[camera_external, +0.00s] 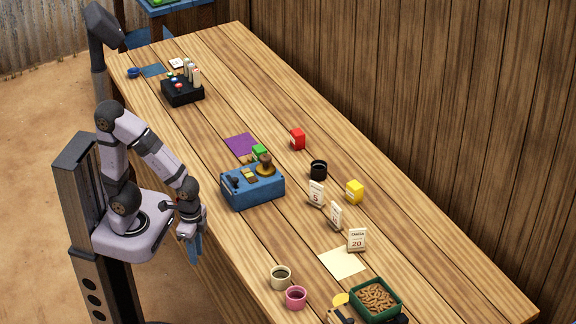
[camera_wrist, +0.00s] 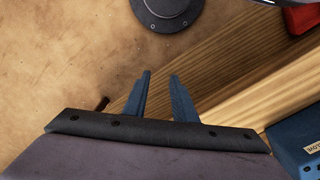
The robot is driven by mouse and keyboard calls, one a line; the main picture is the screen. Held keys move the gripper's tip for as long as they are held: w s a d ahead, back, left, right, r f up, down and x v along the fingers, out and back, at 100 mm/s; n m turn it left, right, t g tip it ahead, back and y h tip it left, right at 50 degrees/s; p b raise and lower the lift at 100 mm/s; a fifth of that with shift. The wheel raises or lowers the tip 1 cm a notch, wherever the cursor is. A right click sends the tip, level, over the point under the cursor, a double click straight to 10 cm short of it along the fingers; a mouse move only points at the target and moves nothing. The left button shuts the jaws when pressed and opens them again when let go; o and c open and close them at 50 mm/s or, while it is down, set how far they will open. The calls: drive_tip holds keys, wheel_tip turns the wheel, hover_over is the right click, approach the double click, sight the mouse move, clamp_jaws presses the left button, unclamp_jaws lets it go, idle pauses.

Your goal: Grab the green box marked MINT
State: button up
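A small green box (camera_external: 259,152) stands on the wooden table, just behind the blue balance in the external view. Its lower part is hidden by the balance, and no marking on it is readable. My gripper (camera_external: 195,250) hangs at the table's near edge, to the left of and below the balance in the picture, well apart from the green box. In the wrist view my gripper (camera_wrist: 160,88) has its two blue fingers apart with nothing between them. The green box is not seen in the wrist view.
A purple mat (camera_external: 241,144) lies beside the box. A red box (camera_external: 298,139), a black cup (camera_external: 318,170) and a yellow box (camera_external: 354,192) stand to the right. The table's left front is clear.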

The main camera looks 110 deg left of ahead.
idle(0.3)
drive_tip(key=o, duration=0.5)
